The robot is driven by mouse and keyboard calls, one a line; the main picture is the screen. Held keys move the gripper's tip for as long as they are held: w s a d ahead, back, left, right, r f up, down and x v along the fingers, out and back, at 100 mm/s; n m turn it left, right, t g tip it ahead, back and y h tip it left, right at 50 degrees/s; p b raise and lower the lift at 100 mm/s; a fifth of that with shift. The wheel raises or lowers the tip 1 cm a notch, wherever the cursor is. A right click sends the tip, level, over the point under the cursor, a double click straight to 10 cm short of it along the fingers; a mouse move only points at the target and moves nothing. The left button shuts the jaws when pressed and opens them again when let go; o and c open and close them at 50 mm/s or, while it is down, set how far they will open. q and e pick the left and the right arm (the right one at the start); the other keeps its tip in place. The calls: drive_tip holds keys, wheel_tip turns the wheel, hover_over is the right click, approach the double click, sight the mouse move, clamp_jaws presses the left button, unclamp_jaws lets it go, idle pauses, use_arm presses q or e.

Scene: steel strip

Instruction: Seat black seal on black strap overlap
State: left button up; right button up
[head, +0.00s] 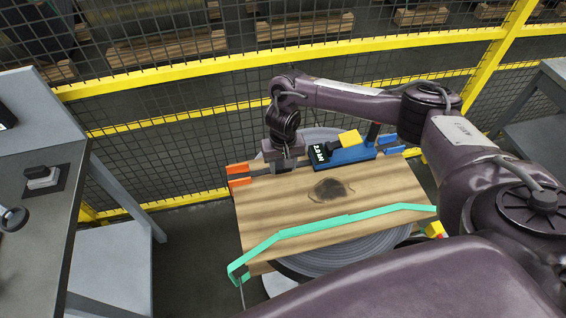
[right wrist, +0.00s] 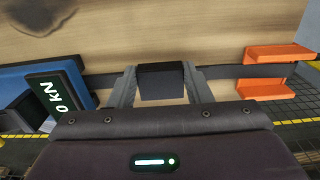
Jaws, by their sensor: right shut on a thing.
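My right gripper (head: 285,163) is over the back edge of the wooden board (head: 300,205). In the right wrist view its two fingers (right wrist: 160,88) are shut on the black seal (right wrist: 162,82), one finger on each side. The black strap (right wrist: 221,72) runs along the board's edge on both sides of the seal. The strap also shows left of the gripper in the head view (head: 262,171). The seal lies in line with the strap; I cannot tell whether it touches it. The overlap is hidden behind the seal and fingers. My left gripper is not in view.
A blue tensioner (head: 350,154) with a kN display stands right of my gripper. Orange corner pieces (head: 238,175) hold the strap's left end. A green strap (head: 312,225) crosses the board's front. Yellow-framed mesh fencing (head: 200,70) stands behind; a grey bench (head: 45,225) is at left.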

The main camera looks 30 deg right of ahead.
drive_tip(key=shift+f, duration=0.15)
idle(0.4)
drive_tip(key=o, duration=1)
drive_tip(key=shift+o, duration=0.2)
wheel_tip(320, 180, up, 7)
drive_tip(key=shift+w, duration=0.1)
drive_tip(key=shift+r, duration=0.4)
